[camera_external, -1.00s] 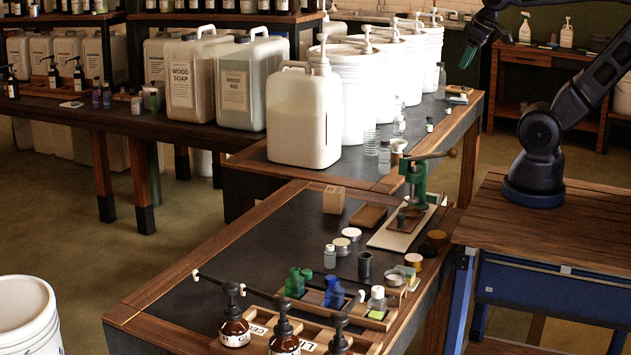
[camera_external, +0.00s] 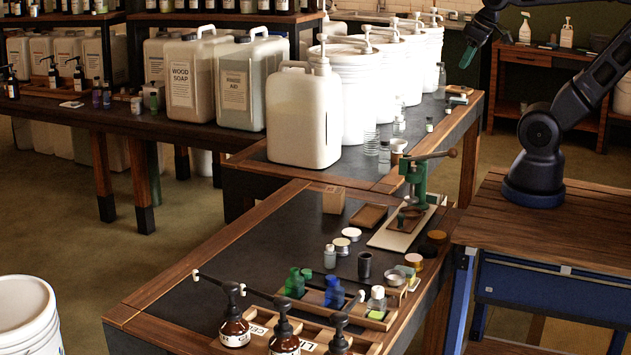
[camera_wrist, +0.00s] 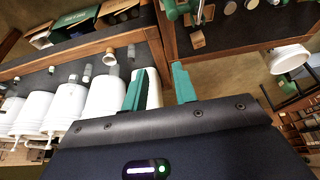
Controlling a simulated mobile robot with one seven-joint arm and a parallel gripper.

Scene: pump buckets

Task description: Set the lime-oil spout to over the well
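Several dark pump bottles with long thin spouts stand at the near edge of the front table in the external view: a left one (camera_external: 234,328), a middle one (camera_external: 284,337) and a right one (camera_external: 339,343). Cards partly reading "CE" (camera_external: 258,330) and "LI" (camera_external: 308,346) lie between them; I cannot tell for certain which bottle is lime oil. A wooden tray (camera_external: 312,297) behind holds green, blue and clear small bottles; I cannot make out the well. My gripper (camera_wrist: 160,70) has its green fingers apart and empty. It is high up, far from the pumps (camera_external: 470,55).
A green hand press (camera_external: 416,183), a wooden block (camera_external: 333,200), lids and a dark cup (camera_external: 364,265) share the front table. A big white jug (camera_external: 304,118) and white buckets (camera_external: 349,90) stand behind. The table's left middle is clear.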

